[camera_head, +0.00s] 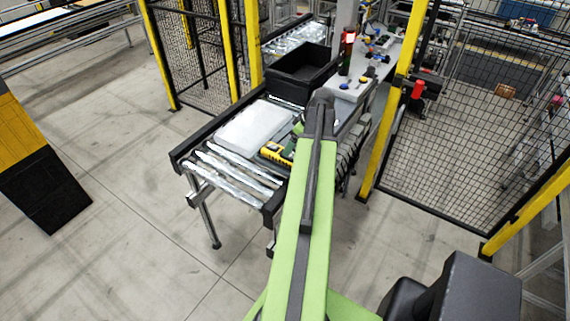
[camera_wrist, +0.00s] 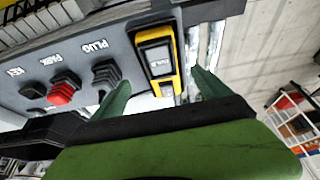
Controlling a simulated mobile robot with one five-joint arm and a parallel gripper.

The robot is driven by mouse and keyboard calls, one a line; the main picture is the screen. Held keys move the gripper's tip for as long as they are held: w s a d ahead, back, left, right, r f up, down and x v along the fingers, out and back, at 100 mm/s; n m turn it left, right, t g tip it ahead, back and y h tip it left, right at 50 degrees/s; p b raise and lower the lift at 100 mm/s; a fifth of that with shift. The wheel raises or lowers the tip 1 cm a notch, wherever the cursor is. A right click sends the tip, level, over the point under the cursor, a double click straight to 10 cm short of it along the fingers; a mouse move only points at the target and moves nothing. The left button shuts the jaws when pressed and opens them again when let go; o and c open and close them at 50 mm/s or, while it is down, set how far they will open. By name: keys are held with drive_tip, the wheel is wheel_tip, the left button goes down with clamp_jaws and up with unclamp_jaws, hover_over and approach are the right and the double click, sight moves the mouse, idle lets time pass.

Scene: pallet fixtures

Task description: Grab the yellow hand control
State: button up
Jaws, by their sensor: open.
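The yellow hand control (camera_head: 277,152) lies on the roller conveyor beside a pale flat panel in the head view, partly hidden by my arm. In the wrist view the hand control (camera_wrist: 158,58) is yellow and black with a grey screen, and stands out against a dark grey panel. My gripper (camera_wrist: 160,78) is open, with one green finger to the left of the hand control and one to the right. I cannot tell whether the fingers touch it. In the head view my arm mostly hides the gripper.
The dark panel (camera_wrist: 75,55) bears labelled plugs and a red connector (camera_wrist: 62,92) left of the hand control. A black crate (camera_head: 300,72) stands behind on the conveyor. Yellow posts and mesh fencing (camera_head: 465,140) stand to the right. Open floor (camera_head: 130,210) lies left.

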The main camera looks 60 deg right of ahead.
drive_tip(key=shift+x, duration=0.8)
drive_tip(key=b+x, duration=0.5)
drive_tip(key=shift+w+a, duration=0.1)
drive_tip(key=shift+w, duration=0.15)
drive_tip(key=shift+r, duration=0.25)
drive_tip(key=shift+c, duration=0.2)
drive_tip(key=c, duration=1.8)
wheel_tip(320, 180, up, 5)
drive_tip(key=p, duration=0.5)
drive_tip(key=shift+c, duration=0.2)
drive_tip(key=d+r+p, duration=0.2)
drive_tip(key=d, duration=0.1)
drive_tip(key=d+r+p, duration=0.2)
drive_tip(key=d, duration=0.2)
drive_tip(key=d+r+p, duration=0.2)
drive_tip(key=d, duration=0.2)
drive_tip(key=shift+s, duration=0.35)
drive_tip(key=shift+s+d+p, duration=0.1)
drive_tip(key=shift+d+p, duration=0.2)
drive_tip(key=shift+d, duration=0.05)
